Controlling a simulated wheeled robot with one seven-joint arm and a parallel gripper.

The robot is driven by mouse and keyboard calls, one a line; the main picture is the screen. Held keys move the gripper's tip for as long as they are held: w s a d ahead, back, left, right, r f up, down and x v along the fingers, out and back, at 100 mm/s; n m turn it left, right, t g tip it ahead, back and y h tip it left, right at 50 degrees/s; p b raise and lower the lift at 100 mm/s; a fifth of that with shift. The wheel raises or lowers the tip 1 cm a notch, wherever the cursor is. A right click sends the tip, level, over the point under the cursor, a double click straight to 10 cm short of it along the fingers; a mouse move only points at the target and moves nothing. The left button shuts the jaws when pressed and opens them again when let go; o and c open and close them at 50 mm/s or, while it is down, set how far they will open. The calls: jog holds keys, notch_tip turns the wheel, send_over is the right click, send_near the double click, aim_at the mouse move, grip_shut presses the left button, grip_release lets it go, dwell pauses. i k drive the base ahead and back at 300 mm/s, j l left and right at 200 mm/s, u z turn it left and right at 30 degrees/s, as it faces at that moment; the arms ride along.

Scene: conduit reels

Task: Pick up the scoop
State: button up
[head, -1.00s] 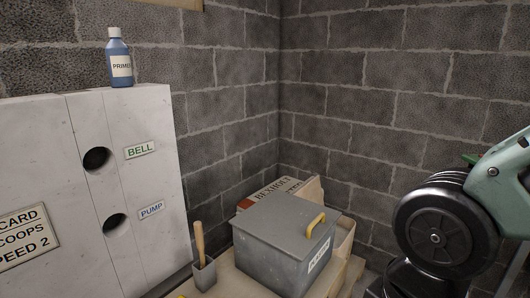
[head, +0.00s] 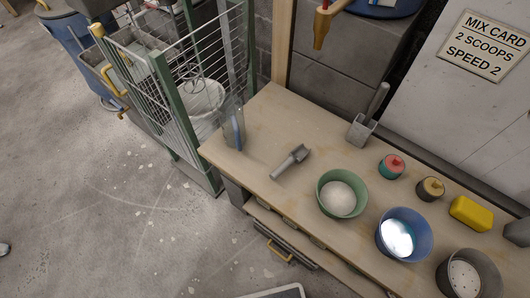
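A grey metal scoop (head: 291,160) lies on the wooden bench (head: 258,122), left of the green bowl. Its wider end points up and right, its narrow handle down and left toward the bench's front edge. Nothing touches it that I can see. My gripper is not in the current head view.
A green bowl (head: 322,189) of pale powder, a blue bowl (head: 381,237) and a grey bowl (head: 447,287) line the bench front. Behind stand a grey holder with a handle (head: 362,129), small knobbed pots and a yellow block (head: 471,213). A wire cage (head: 180,85) stands left.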

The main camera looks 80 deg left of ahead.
aim_at(297, 154)
jog(key=u, duration=2.05)
jog(key=z, duration=2.65)
jog(key=u, duration=2.65)
jog(key=i+l+z, duration=0.45)
jog(key=k+j, duration=0.05)
